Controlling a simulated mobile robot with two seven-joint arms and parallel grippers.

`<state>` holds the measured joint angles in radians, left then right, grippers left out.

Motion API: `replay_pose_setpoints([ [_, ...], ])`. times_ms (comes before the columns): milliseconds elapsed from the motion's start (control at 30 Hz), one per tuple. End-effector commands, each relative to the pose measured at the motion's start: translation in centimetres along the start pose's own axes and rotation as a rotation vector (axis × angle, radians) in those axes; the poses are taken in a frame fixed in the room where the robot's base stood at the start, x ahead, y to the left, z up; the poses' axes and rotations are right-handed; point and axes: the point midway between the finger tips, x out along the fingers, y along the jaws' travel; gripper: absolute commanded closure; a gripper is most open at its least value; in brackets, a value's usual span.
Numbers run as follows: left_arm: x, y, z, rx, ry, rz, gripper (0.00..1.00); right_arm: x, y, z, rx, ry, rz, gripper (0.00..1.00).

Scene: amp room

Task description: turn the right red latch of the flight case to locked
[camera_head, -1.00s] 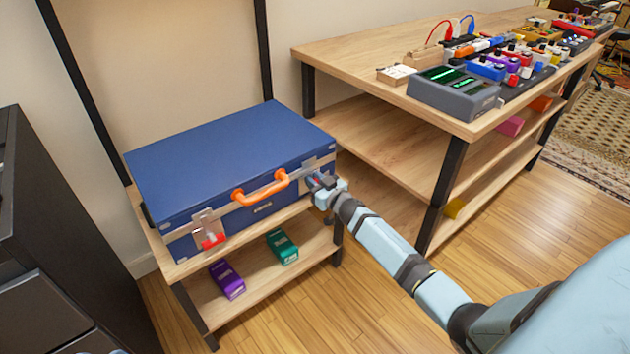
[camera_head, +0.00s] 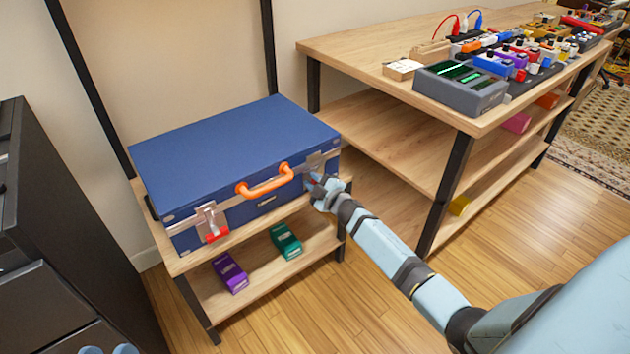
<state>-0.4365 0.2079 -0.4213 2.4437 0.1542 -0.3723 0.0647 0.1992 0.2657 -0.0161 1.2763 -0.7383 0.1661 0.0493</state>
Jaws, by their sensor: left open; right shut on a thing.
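The blue flight case (camera_head: 230,145) lies closed on a wooden shelf unit, with an orange handle (camera_head: 264,184) on its front. The left red latch (camera_head: 216,234) hangs below its metal plate, left of the handle. My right gripper (camera_head: 313,183) is at the case's front right, shut on the right red latch, which it mostly hides; the latch's angle cannot be read. The metal plate (camera_head: 317,161) of that latch shows just above the gripper. Only the light blue tips of my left gripper (camera_head: 107,350) show at the bottom left edge, apart and away from the case.
A purple box (camera_head: 230,273) and a green box (camera_head: 286,241) lie on the lower shelf (camera_head: 262,278). A wooden table (camera_head: 385,50) with several devices stands at the right. A dark cabinet (camera_head: 60,220) is close at the left. Floor is clear in front.

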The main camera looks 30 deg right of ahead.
Motion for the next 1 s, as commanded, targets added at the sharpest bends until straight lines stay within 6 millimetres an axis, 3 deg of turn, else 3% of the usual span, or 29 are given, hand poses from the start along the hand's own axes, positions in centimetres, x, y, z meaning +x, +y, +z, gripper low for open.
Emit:
replay_pose_setpoints([
  [500,-0.1,-0.6,3.2,0.006,-0.103,0.014,0.54,0.0,-1.4,0.4,-0.448,0.001,-0.001,1.00],
  [1000,0.1,-0.7,4.0,0.003,-0.141,0.020,0.54,0.0,-1.6,0.6,-0.632,0.000,-0.001,1.00],
])
